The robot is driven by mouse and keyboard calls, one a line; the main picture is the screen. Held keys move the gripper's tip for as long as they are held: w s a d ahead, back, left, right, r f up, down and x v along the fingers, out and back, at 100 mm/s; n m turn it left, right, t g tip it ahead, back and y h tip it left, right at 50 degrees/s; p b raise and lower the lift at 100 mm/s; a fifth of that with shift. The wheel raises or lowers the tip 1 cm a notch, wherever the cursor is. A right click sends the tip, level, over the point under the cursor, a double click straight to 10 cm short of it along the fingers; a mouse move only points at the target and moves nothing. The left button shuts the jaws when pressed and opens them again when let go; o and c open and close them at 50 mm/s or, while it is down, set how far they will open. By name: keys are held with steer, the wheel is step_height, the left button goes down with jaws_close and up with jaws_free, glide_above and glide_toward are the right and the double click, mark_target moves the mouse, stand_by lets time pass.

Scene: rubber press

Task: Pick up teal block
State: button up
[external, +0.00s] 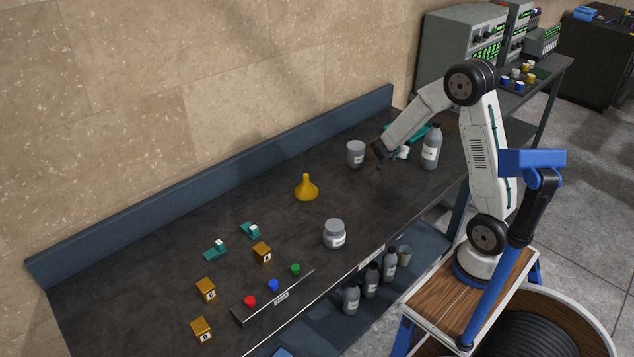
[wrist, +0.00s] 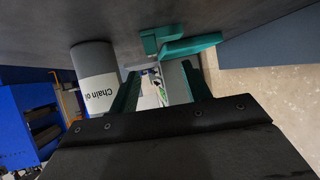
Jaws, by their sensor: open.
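My gripper (external: 379,158) hangs low over the far right part of the bench. In the wrist view my gripper (wrist: 161,70) is open, its two fingers apart. A teal block (wrist: 185,47) with a stepped shape lies just past the fingertips in that view; contact cannot be told. In the external view a teal piece (external: 421,131) shows partly behind my arm, near a grey bottle (external: 431,148).
The bottle, labelled "Chain oil" (wrist: 96,75), stands close beside my fingers. A grey cup (external: 356,153) stands left of my gripper. A yellow funnel (external: 306,188), a grey jar (external: 335,234), tan blocks (external: 262,252) and a button panel (external: 272,296) stand further left. The back has a raised edge (external: 220,172).

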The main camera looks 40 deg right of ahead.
steer(key=shift+s+d+f+g, duration=0.3)
steer(key=x, duration=0.7)
steer(key=shift+s+d+r, duration=0.1)
steer(key=shift+d+r, duration=0.05)
steer(key=shift+d, duration=0.2)
jaws_close()
